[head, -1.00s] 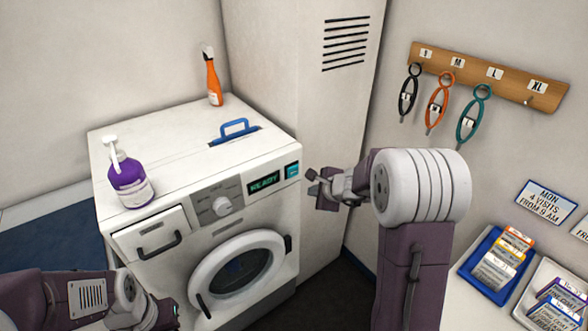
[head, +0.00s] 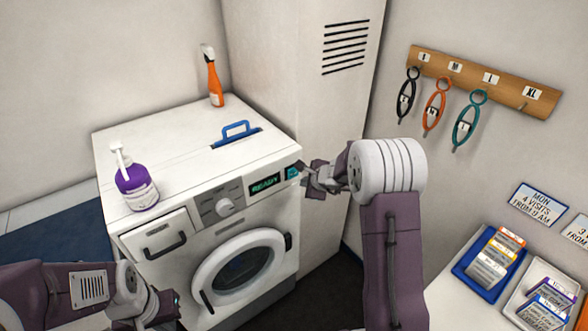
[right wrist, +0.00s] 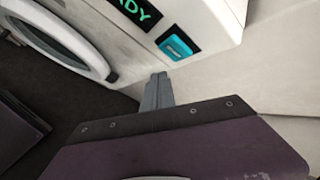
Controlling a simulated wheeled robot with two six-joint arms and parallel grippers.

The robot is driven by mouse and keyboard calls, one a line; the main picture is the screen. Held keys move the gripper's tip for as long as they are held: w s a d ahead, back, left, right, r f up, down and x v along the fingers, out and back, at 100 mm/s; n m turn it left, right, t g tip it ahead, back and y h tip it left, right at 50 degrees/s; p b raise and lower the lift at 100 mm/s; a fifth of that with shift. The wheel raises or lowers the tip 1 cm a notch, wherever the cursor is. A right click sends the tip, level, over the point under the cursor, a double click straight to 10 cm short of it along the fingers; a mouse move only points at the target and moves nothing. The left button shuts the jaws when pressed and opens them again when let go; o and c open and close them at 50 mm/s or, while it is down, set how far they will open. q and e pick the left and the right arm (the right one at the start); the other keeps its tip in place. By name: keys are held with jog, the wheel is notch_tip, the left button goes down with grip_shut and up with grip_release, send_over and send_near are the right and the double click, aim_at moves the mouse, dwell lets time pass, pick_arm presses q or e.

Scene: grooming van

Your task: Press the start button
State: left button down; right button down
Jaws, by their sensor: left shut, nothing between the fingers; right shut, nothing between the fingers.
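The white washing machine (head: 190,228) has a display (head: 265,185) reading READY. The teal start button (head: 292,173) is at the right end of its panel, and it also shows in the right wrist view (right wrist: 176,46), set in a dark surround. My right gripper (head: 302,173) is shut and empty, its tips close by the button in the head view. In the right wrist view its shut fingers (right wrist: 158,78) point toward the panel, below the button; I cannot tell whether they touch the machine. My left gripper (head: 172,308) is low at the left, in front of the machine.
Muzzles hang on a rack (head: 485,80); a blue tray (head: 470,268) lies at right.

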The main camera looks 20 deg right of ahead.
aim_at(295, 176)
jog(key=shift+w+a+p, duration=0.2)
jog(key=shift+w, duration=0.4)
jog(key=shift+w+a+p, duration=0.15)
jog(key=shift+w, duration=0.4)
dwell(1.2)
jog(key=shift+w+a, duration=0.1)
jog(key=shift+w, duration=0.3)
jog(key=shift+w+a+p, duration=0.2)
jog(key=shift+w+p, duration=0.3)
dwell(0.5)
dwell(0.3)
jog(key=shift+s+d+b, duration=0.25)
jog(key=shift+s+b, duration=0.65)
